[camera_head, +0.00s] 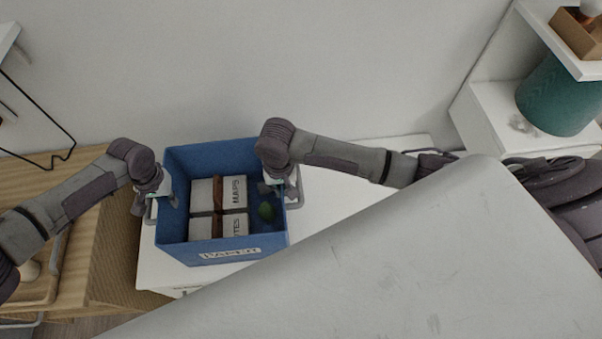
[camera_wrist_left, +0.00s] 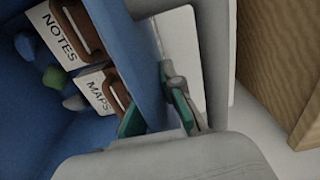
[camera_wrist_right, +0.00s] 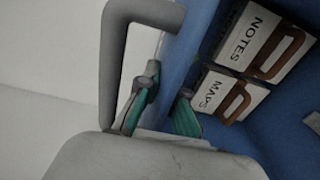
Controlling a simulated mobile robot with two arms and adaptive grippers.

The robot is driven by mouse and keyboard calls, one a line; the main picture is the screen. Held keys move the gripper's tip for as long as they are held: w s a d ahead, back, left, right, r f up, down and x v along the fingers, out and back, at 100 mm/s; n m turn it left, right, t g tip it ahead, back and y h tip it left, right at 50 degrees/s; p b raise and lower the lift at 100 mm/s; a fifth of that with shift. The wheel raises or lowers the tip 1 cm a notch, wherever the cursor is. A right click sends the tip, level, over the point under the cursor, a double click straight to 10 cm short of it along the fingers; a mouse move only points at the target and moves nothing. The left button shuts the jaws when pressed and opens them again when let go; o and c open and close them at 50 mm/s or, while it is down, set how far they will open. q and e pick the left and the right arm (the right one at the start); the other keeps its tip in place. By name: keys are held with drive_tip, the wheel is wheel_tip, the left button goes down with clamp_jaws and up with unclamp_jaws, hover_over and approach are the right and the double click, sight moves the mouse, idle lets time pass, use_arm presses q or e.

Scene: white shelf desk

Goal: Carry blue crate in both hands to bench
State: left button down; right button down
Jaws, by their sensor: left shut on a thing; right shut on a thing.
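The blue crate (camera_head: 222,251) is left of centre in the head view, with a label on its near wall. It holds boxes marked MAPS and NOTES (camera_head: 236,191) and a small green item (camera_head: 266,210). My left gripper (camera_head: 160,195) is shut at the crate's left side; in the left wrist view its fingers (camera_wrist_left: 160,110) pinch the crate wall. My right gripper (camera_head: 281,182) is shut at the right side; in the right wrist view its fingers (camera_wrist_right: 165,105) straddle the wall by the grey handle (camera_wrist_right: 115,65). Whether the crate touches the white surface cannot be told.
A white desk surface (camera_head: 335,200) lies beneath and right of the crate. A wooden bench (camera_head: 85,255) stands at the left, with a tray on it. A large pale panel (camera_head: 420,260) covers the lower right. A teal basket (camera_head: 560,95) sits on shelving at upper right.

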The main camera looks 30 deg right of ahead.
use_arm(q)
drive_tip(key=c, duration=1.6)
unclamp_jaws()
drive_tip(key=shift+w+a, duration=0.1)
drive_tip(key=shift+a, duration=0.1)
use_arm(e)
drive_tip(key=c, duration=1.6)
unclamp_jaws()
drive_tip(key=shift+d+f, duration=0.1)
drive_tip(key=shift+d, duration=0.1)
use_arm(q)
drive_tip(key=shift+o, duration=1.4)
drive_tip(key=shift+d, duration=0.1)
use_arm(e)
drive_tip(key=shift+o, duration=1.4)
drive_tip(key=shift+s+a, duration=0.1)
use_arm(q)
drive_tip(key=shift+r, duration=0.15)
wheel_tip(320, 180, up, 12)
drive_tip(key=shift+f, duration=0.2)
use_arm(e)
drive_tip(key=shift+a, duration=0.1)
use_arm(q)
drive_tip(key=shift+r, duration=0.1)
use_arm(e)
wheel_tip(320, 180, up, 12)
drive_tip(key=shift+r, duration=0.15)
use_arm(q)
drive_tip(key=shift+s, duration=0.2)
